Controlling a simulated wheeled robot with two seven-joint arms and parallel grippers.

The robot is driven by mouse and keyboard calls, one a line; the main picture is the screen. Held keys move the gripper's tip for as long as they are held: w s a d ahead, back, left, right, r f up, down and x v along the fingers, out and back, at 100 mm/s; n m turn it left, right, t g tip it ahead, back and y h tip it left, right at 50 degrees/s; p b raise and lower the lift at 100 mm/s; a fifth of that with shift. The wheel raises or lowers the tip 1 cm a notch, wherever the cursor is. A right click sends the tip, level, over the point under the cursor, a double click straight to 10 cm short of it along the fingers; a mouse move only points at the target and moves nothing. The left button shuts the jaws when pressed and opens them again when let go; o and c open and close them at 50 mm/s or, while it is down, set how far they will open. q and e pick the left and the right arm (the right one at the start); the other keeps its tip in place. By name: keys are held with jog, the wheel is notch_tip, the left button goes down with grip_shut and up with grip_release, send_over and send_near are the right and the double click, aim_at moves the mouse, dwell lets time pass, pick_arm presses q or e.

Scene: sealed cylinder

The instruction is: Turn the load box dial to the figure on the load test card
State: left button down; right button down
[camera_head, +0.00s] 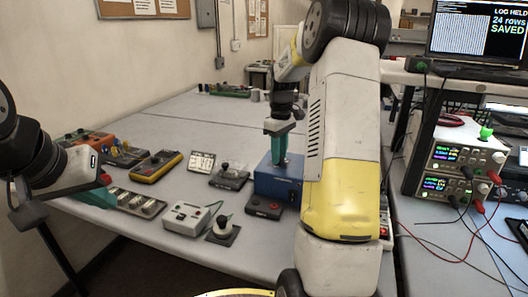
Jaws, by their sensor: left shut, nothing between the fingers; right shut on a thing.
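A blue box (268,180), which I take for the load box, stands on the table at the middle of the view. My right gripper (279,160) points down with its teal fingers at the top of this box. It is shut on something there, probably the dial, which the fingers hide. The dial's setting cannot be read. A small white card (202,161) with dark figures stands to the left, likely the load test card; its figures are too small to read surely. My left gripper (96,196) is at the left, shut and empty, near a tray.
The tray (140,203) holds several round parts. Power supplies (458,157) with loose leads stand right. The table's back is mostly clear.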

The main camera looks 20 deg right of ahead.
jog(key=shift+r, duration=0.1)
dwell(0.3)
jog(key=c, duration=1.1)
grip_release()
notch_tip(320, 180, up, 8)
jog(key=shift+f, duration=0.2)
